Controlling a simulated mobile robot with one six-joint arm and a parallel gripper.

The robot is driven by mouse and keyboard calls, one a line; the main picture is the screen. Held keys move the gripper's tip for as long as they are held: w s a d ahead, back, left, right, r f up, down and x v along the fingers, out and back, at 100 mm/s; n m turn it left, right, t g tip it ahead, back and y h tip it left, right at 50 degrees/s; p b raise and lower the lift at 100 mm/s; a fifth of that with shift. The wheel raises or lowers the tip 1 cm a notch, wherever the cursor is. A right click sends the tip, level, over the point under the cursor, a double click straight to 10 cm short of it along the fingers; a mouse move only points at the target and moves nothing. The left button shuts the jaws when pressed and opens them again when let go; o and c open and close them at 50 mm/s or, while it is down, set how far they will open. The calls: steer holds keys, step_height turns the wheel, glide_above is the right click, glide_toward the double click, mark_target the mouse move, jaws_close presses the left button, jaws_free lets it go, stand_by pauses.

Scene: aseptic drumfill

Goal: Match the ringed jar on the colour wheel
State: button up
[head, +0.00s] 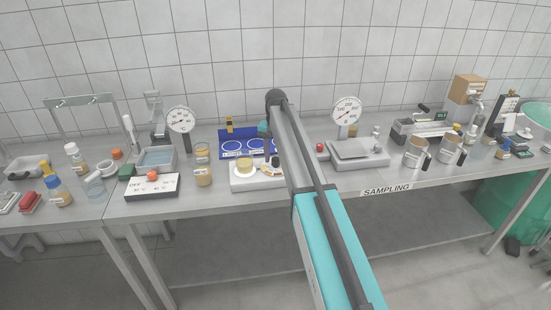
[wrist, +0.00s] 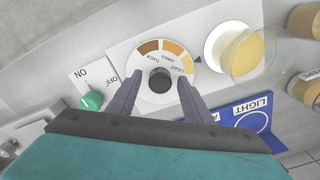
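The colour wheel (wrist: 150,92) is a white disc with brown, orange and pale yellow segments and a dark centre knob (wrist: 160,79). A black pointer (wrist: 197,60) beside it is nearest the pale yellow segment. My gripper (wrist: 160,77) is open, one finger on each side of the knob, with gaps visible. A jar of yellow contents (wrist: 242,52) stands on a white round spot right of the wheel. In the head view this jar (head: 244,165) stands on the white comparator block (head: 252,184); my arm partly hides the wheel there, and the gripper is not clear.
A blue board (head: 226,136) with white rings lies behind the block; its LIGHT ring shows in the wrist view (wrist: 252,121). A green-knobbed ON/OFF switch (wrist: 92,101) is left of the wheel. Another jar (head: 203,165) stands left of the block, a scale (head: 358,153) right.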

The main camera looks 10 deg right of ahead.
mark_target(276, 159)
step_height(276, 159, up, 14)
steer(key=p, duration=0.7)
stand_by(0.4)
steer(key=shift+s+f, duration=0.1)
steer(key=shift+f, duration=0.1)
